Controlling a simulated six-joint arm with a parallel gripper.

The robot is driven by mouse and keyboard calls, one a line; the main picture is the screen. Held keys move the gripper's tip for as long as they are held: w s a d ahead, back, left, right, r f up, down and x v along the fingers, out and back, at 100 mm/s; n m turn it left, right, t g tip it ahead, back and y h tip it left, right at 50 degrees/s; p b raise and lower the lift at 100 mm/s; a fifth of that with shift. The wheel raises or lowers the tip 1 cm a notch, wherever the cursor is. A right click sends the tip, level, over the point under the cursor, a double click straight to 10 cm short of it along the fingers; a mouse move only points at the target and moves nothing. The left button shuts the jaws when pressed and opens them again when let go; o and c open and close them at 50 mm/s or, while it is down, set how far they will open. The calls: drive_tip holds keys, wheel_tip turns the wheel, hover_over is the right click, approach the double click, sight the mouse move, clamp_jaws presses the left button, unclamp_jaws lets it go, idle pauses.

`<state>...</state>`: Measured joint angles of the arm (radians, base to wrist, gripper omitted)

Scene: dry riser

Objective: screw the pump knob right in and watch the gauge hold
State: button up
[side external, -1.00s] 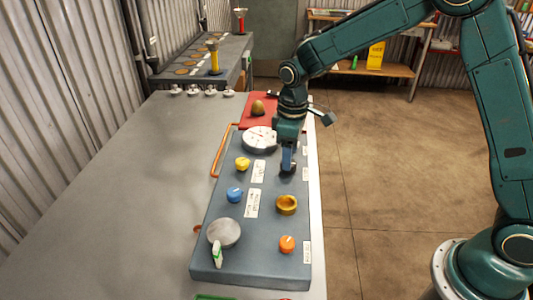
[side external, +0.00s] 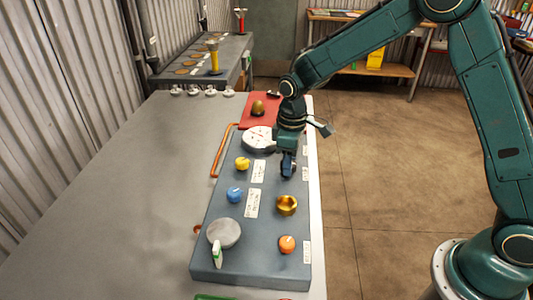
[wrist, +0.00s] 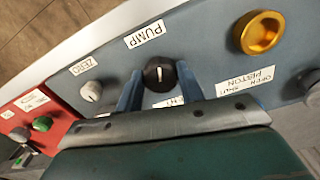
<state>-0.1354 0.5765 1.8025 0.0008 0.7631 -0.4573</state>
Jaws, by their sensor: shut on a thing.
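The pump knob (wrist: 159,73) is round and black with a white line, next to the label reading PUMP. In the wrist view it sits between the two blue fingers of my gripper (wrist: 158,84), which is shut on it. In the side view my gripper (side external: 289,165) points down at the panel and hides the knob. The gauge (side external: 257,138) is a round white dial at the far end of the panel, just left of my gripper. Its right edge is partly covered, and its reading is too small to tell.
The grey-blue panel (side external: 225,262) carries a yellow knob (side external: 242,163), a blue knob (side external: 235,194), a gold knob (side external: 286,205), an orange knob (side external: 287,244) and a large grey disc (side external: 224,232). A white knob (wrist: 91,91) labelled ZERO is beside my gripper. The bench's left side is clear.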

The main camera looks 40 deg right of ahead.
drive_tip(key=shift+m, duration=0.4)
drive_tip(key=shift+a+m, duration=0.1)
drive_tip(key=shift+m, duration=2.9)
drive_tip(key=o, duration=1)
drive_tip(key=shift+r, duration=0.1)
wheel_tip(320, 180, up, 14)
drive_tip(key=shift+f, duration=0.15)
